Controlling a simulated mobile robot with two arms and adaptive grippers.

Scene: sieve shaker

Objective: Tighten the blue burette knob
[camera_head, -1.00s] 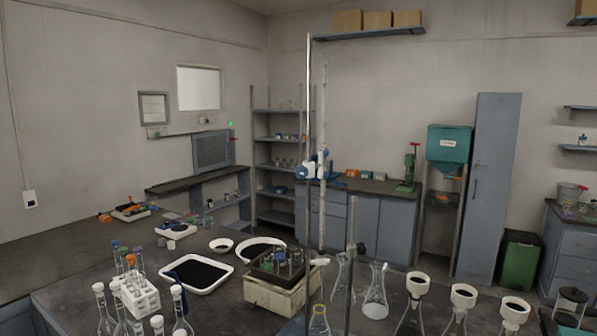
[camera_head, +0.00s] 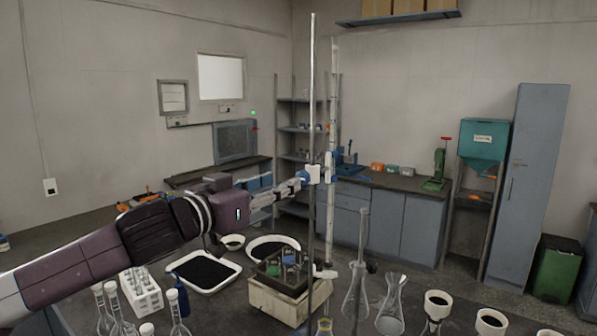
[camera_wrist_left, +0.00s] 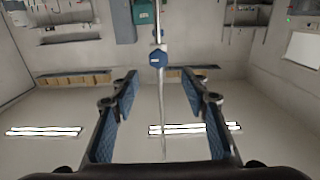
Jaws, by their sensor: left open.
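A blue knob (camera_head: 313,174) sits on the clamp at a tall metal stand rod (camera_head: 312,90). It also shows in the left wrist view (camera_wrist_left: 158,59), beyond the fingertips and roughly centred between them. A clear burette tube (camera_head: 333,110) stands upright just right of the rod. My left gripper (camera_head: 300,180) reaches in from the left, with its fingertips close to the knob. In the left wrist view the two blue-padded fingers (camera_wrist_left: 159,80) are wide apart with nothing held between them. I cannot tell whether the fingers touch the knob. My right gripper is not in view.
Flasks (camera_head: 354,292) and funnels (camera_head: 437,303) stand to the right of the rod. The air around the upper rod is clear.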

